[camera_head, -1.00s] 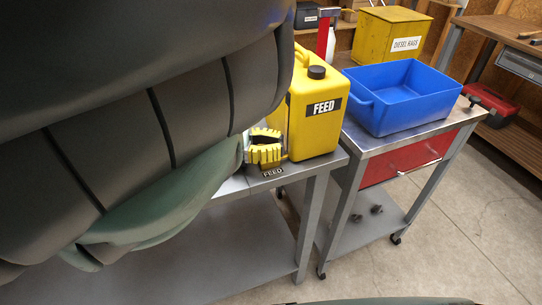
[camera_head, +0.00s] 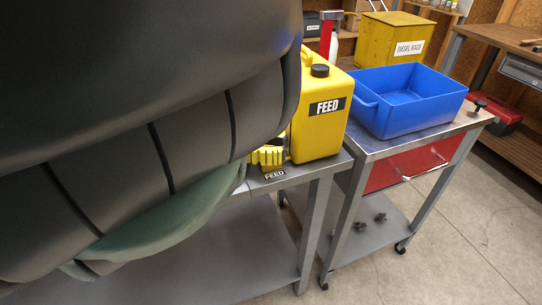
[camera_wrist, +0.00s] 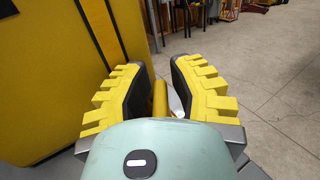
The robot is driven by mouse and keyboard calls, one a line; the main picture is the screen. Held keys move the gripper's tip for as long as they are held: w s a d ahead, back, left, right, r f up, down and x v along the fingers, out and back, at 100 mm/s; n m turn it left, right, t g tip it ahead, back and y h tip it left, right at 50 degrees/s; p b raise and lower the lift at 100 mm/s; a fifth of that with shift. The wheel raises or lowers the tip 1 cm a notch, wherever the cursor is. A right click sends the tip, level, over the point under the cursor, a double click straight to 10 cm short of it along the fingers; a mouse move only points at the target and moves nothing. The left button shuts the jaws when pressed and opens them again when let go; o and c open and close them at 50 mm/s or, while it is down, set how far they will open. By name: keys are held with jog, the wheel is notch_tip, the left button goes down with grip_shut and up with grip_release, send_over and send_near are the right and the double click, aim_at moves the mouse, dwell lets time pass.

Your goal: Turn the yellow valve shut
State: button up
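My gripper (camera_wrist: 161,68) has thick yellow jagged fingers with black pads. In the wrist view the fingers stand apart, with a short yellow bar (camera_wrist: 160,98) between them, likely the valve's handle. A gap shows on the right side of the bar; contact on the left is unclear. In the head view, the yellow fingers (camera_head: 268,156) are at the bench corner, just left of the yellow FEED jug (camera_head: 318,125) and above a FEED label (camera_head: 274,175). The valve body is hidden behind my arm and gripper.
The yellow jug's side wall (camera_wrist: 50,75) is close to my left finger in the wrist view. A blue bin (camera_head: 405,105) stands on a wheeled cart (camera_head: 390,147) right of the metal bench (camera_head: 300,172). A yellow DIESEL RAGS box (camera_head: 385,40) is behind.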

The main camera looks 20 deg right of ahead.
jog(key=o, duration=0.3)
jog(key=shift+o, duration=0.2)
jog(key=shift+w+a+r, duration=0.15)
jog(key=shift+r, duration=4.85)
